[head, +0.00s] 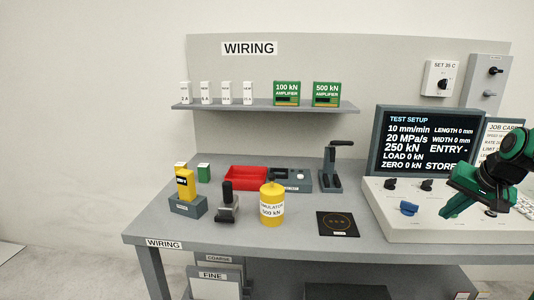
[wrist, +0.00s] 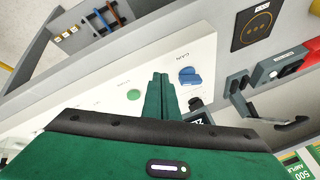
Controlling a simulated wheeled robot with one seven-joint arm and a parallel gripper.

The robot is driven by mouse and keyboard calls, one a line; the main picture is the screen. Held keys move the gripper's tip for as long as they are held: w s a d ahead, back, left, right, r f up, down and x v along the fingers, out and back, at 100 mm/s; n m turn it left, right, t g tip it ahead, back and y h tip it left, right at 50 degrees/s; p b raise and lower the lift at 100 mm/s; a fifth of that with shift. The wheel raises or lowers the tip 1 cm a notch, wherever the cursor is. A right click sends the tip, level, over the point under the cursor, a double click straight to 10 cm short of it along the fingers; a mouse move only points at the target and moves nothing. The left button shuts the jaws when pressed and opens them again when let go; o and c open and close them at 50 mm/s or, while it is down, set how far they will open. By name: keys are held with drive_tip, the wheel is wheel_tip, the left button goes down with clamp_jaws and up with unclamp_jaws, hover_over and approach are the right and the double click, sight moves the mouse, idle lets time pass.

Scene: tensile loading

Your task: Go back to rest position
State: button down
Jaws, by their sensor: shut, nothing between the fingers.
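My gripper (head: 449,205) is green and hangs over the white control console (head: 385,222) at the right in the head view. In the wrist view its fingers (wrist: 160,84) are together with nothing between them. They point at the console's face, between a green button (wrist: 134,94) and a blue knob (wrist: 187,75). The blue knob also shows in the head view (head: 409,208), left of the gripper. I cannot tell whether the fingertips touch the console.
A dark screen (head: 420,145) and a job card (head: 495,135) stand behind the console. A yellow cylinder (head: 272,205), a red tray (head: 246,176), a lever device (head: 331,170) and a black pad (head: 338,224) are on the bench. A shelf (head: 265,106) holds amplifiers.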

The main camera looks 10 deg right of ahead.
drive_tip(key=s+a+f+n+g, duration=0.1)
drive_tip(key=s+a+f+g, duration=0.2)
drive_tip(key=s+a, duration=0.4)
drive_tip(key=s+a+f+n+g+y, duration=0.1)
drive_tip(key=s+a, duration=0.6)
drive_tip(key=s, duration=0.7)
drive_tip(key=shift+a+f+n+g, duration=0.35)
drive_tip(key=shift+f+g, duration=0.55)
drive_tip(key=shift+g, duration=0.2)
